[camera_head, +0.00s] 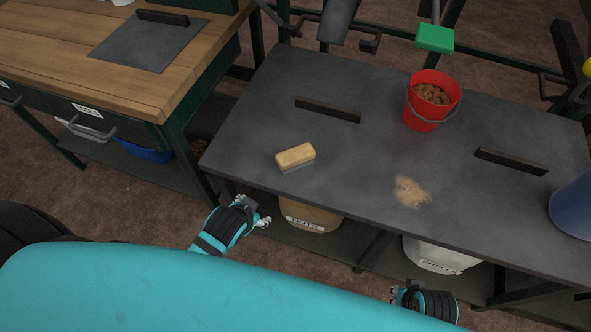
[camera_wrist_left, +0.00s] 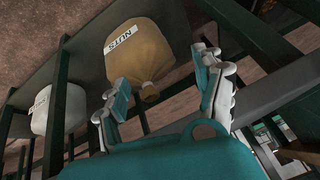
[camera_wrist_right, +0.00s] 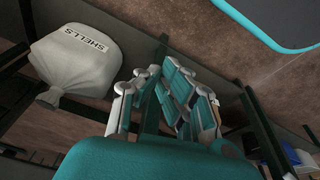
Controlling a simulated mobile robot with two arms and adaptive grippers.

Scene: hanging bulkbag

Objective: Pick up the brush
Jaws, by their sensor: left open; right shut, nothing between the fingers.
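The brush (camera_head: 295,156) lies on the dark grey table (camera_head: 255,110), left of the table's middle and near its front edge. It has a tan wooden block on top and grey bristles below. My left gripper (camera_head: 262,213) is open and empty, in front of the table edge and below the brush in the head view. Its spread fingers also show in the left wrist view (camera_wrist_left: 160,92). My right gripper (camera_head: 393,294) is low in front of the table. In the right wrist view its fingers (camera_wrist_right: 172,88) are shut with nothing between them. Neither wrist view shows the brush.
A tan pile of crumbs (camera_head: 411,191) lies right of the brush. A red bucket (camera_head: 421,118) with brown contents stands at the back, below a green block (camera_head: 435,38). A blue container (camera_head: 575,205) is at the right. A nuts sack (camera_wrist_left: 147,50) and shells sack (camera_wrist_right: 75,57) sit beneath.

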